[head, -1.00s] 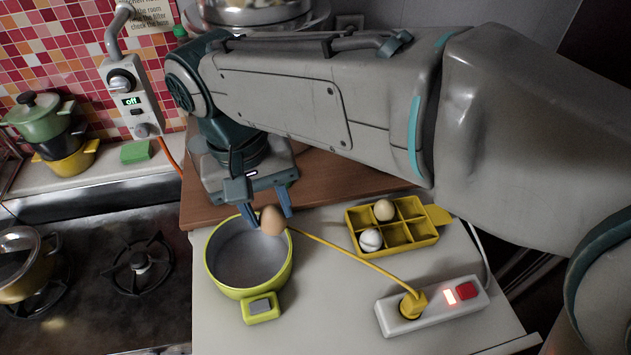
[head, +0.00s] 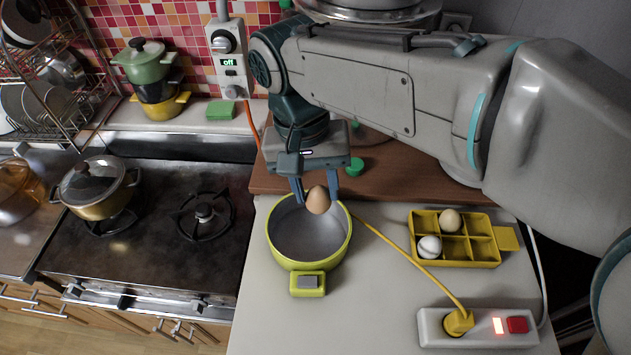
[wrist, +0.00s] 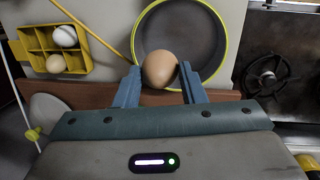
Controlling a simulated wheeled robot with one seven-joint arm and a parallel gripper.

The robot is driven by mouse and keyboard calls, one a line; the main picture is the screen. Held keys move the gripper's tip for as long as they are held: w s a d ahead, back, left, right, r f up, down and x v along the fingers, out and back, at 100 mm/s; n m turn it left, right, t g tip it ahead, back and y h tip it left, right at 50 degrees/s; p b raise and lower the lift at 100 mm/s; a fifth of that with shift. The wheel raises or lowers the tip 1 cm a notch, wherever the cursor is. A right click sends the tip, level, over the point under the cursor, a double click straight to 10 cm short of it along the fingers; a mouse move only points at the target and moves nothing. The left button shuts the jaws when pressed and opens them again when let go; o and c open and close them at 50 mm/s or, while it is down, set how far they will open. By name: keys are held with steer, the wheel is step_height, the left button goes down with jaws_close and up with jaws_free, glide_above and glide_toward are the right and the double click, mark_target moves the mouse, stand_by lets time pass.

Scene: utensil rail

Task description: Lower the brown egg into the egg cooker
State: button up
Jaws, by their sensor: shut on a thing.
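The brown egg (head: 318,200) is held between the two blue fingers of my gripper (head: 320,190). In the wrist view the egg (wrist: 159,68) sits between the fingertips (wrist: 160,75), overlapping the near rim of the pot. The egg cooker (head: 308,232) is a round yellow-green pot with a grey inside and a small control block at its front. It looks empty, and it also shows in the wrist view (wrist: 205,45). The egg appears above the cooker's back right rim; its exact height is unclear.
A yellow egg tray (head: 484,252) holds a beige egg (head: 449,220) and a white egg (head: 429,246). A yellow cord runs from the cooker to a power strip (head: 440,330) with a red switch. The stove (head: 150,235) is at left, and a wooden board (head: 400,182) lies behind.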

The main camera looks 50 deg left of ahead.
mark_target(316, 206)
steer(key=shift+f+b, duration=1.8)
steer(key=shift+f, duration=0.85)
steer(key=shift+f+b, duration=1.85)
steer(key=shift+f, duration=0.7)
steer(key=o, duration=0.7)
steer(key=shift+c, duration=0.2)
steer(key=r, duration=0.4)
steer(key=a+r, duration=0.1)
steer(key=r, duration=0.4)
steer(key=a+r, duration=0.1)
steer(key=r, duration=0.3)
steer(key=shift+s+a+r, duration=0.1)
steer(key=shift+s+r, duration=0.25)
